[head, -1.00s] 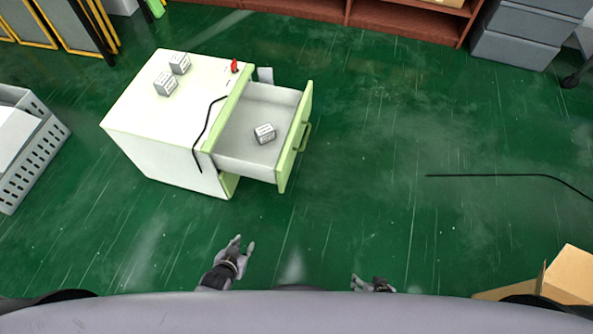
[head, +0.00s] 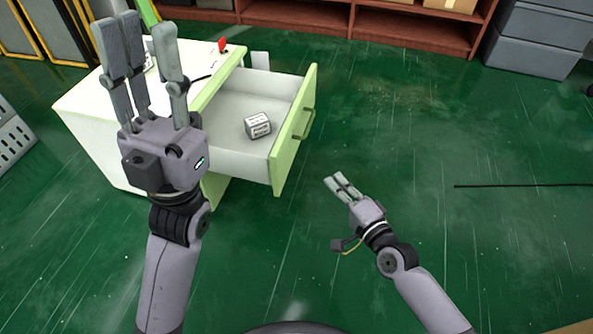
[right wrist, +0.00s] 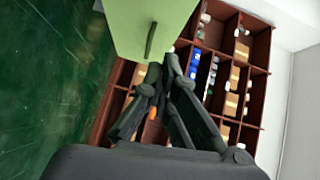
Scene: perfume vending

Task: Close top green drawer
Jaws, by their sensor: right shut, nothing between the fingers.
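The top drawer (head: 284,152) of the white cabinet (head: 92,125) is pulled out, with its light green front and green handle (head: 304,123) facing right. A small white labelled box (head: 258,125) lies inside it. My left gripper (head: 143,24) is open and empty, raised in front of the cabinet and hiding part of its top. My right gripper (head: 338,180) is shut and empty, apart from the drawer front, to its lower right. In the right wrist view the green drawer front (right wrist: 140,22) and its dark handle (right wrist: 150,40) show just beyond the fingers.
A red item (head: 222,45) stands on the cabinet top. A grey crate (head: 14,140) is at the left edge, and a brown shelf (head: 400,36) is along the back. A black cable (head: 520,186) lies on the right. The green floor right of the drawer is mostly clear.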

